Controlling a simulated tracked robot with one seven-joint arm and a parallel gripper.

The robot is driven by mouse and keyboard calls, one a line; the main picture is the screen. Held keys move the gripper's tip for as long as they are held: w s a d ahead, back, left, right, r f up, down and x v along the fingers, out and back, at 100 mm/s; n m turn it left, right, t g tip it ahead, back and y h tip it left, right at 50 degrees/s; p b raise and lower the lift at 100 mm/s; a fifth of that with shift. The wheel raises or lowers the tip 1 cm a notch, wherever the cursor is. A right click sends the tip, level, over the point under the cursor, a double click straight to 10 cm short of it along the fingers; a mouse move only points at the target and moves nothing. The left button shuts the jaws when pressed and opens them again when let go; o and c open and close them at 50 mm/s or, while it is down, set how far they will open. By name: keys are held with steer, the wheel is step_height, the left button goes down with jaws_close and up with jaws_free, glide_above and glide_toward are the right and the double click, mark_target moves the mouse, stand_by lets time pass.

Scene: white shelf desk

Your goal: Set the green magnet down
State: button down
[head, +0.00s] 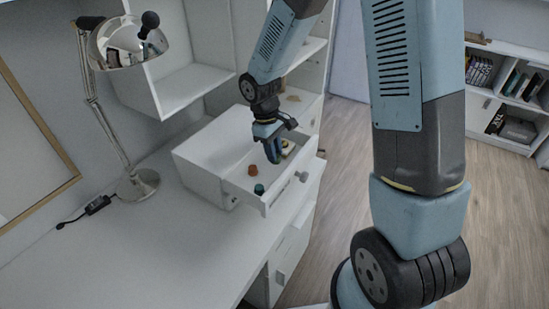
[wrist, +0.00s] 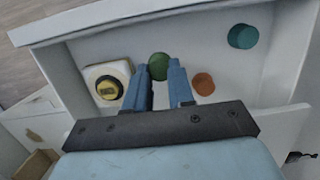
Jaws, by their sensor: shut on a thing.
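The green magnet (wrist: 158,61) is a round green piece between my fingertips in the wrist view. My gripper (wrist: 159,76) is shut on it. In the head view my gripper (head: 273,157) points down into the open white drawer, and the green magnet cannot be made out there. Whether the magnet touches the drawer floor I cannot tell. An orange round piece (wrist: 203,84) lies on the drawer floor just right of my fingers in the wrist view. A teal round piece (wrist: 243,36) lies farther right, near the drawer front.
The drawer (head: 244,197) sticks out of a small white box (head: 200,165) on the white desk. A white square item with a yellow and black top (wrist: 108,84) lies left of my fingers in the wrist view. A silver lamp (head: 137,183) stands at left.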

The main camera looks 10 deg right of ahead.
steer(key=shift+f, duration=1.55)
steer(key=c, duration=1)
jaws_free()
steer(key=shift+o, duration=0.2)
steer(key=shift+r, duration=0.1)
step_height(320, 180, up, 12)
steer(key=w+a, duration=0.1)
steer(key=a, duration=0.1)
steer(key=s+d+r+m+t, duration=0.3)
steer(key=s+d+r+m, duration=0.25)
steer(key=d+r, duration=0.6)
steer(key=s+d+r+m+t, duration=0.2)
steer(key=s+d+r, duration=0.1)
steer(key=s, duration=0.4)
steer(key=s+d+r+m+t+y, duration=0.1)
steer(key=s+d+r+m+t, duration=0.1)
steer(key=s+r, duration=0.3)
steer(key=shift+s+d+r+m+y, duration=0.15)
steer(key=shift+s+d+m+y, duration=0.2)
steer(key=shift+s+d, duration=0.45)
steer(key=shift+a, duration=0.1)
